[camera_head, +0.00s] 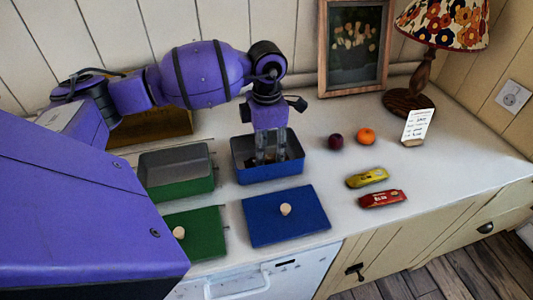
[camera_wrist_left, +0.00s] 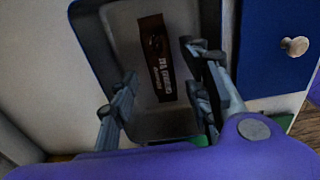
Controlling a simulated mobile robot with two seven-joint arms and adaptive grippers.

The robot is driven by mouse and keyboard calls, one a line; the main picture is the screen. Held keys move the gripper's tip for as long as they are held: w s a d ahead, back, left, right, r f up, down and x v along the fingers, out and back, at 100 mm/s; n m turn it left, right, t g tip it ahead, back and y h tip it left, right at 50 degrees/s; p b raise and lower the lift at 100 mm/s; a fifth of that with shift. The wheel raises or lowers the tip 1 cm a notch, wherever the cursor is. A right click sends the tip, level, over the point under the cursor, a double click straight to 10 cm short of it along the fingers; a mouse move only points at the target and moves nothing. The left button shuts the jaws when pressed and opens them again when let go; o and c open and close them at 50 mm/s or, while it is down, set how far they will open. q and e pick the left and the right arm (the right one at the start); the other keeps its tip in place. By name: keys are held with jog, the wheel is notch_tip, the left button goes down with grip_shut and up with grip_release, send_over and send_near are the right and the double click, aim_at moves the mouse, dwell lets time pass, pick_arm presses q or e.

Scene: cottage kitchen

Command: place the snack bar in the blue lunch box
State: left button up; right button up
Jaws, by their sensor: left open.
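The blue lunch box (camera_head: 243,167) stands open on the white counter, right of the green box. My left gripper (camera_head: 270,158) points down into it, with its fingertips inside the rim. In the left wrist view the gripper (camera_wrist_left: 160,105) is open, its fingers apart. A dark brown snack bar (camera_wrist_left: 155,57) with white lettering lies on the floor of the blue lunch box (camera_wrist_left: 88,35), between and beyond the fingers. The bar appears clear of both fingers. In the head view I cannot make it out behind the gripper. My right gripper is not in view.
A green box (camera_head: 178,190) stands open at left; green (camera_head: 205,232) and blue (camera_head: 262,222) lids with knobs lie in front. Yellow (camera_head: 366,178) and red (camera_head: 383,198) packets, a plum (camera_head: 336,141), an orange (camera_head: 366,136), a card (camera_head: 417,124) and a lamp (camera_head: 424,70) stand right.

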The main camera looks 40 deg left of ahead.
aim_at(267, 157)
pick_arm(q)
notch_tip(267, 157, up, 10)
jog(key=shift+f, duration=0.2)
